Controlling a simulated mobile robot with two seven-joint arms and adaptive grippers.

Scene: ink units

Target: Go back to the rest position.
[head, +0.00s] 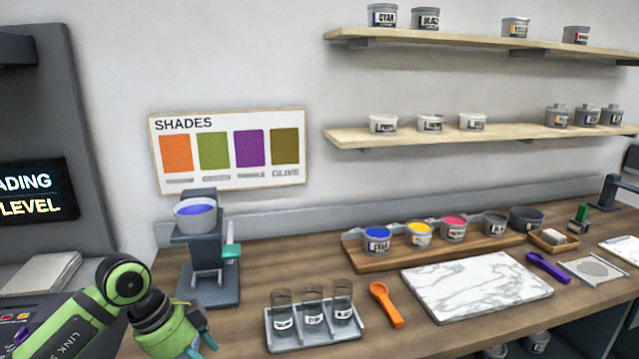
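My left arm comes in from the lower left, green and grey. My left gripper (201,346) points down at the bottom edge, in front of the counter. Its teal fingertips are partly cut off by the frame and seem to hold nothing, but I cannot tell how far apart they are. My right arm and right gripper are not in view.
A grey stand with a blue-filled bowl (195,213) is behind my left gripper. A glass-jar tray (318,338), orange scoop (385,304), marble slab (476,286) and wooden ink-pot tray (385,262) occupy the wooden counter (255,278). Shelves hang above.

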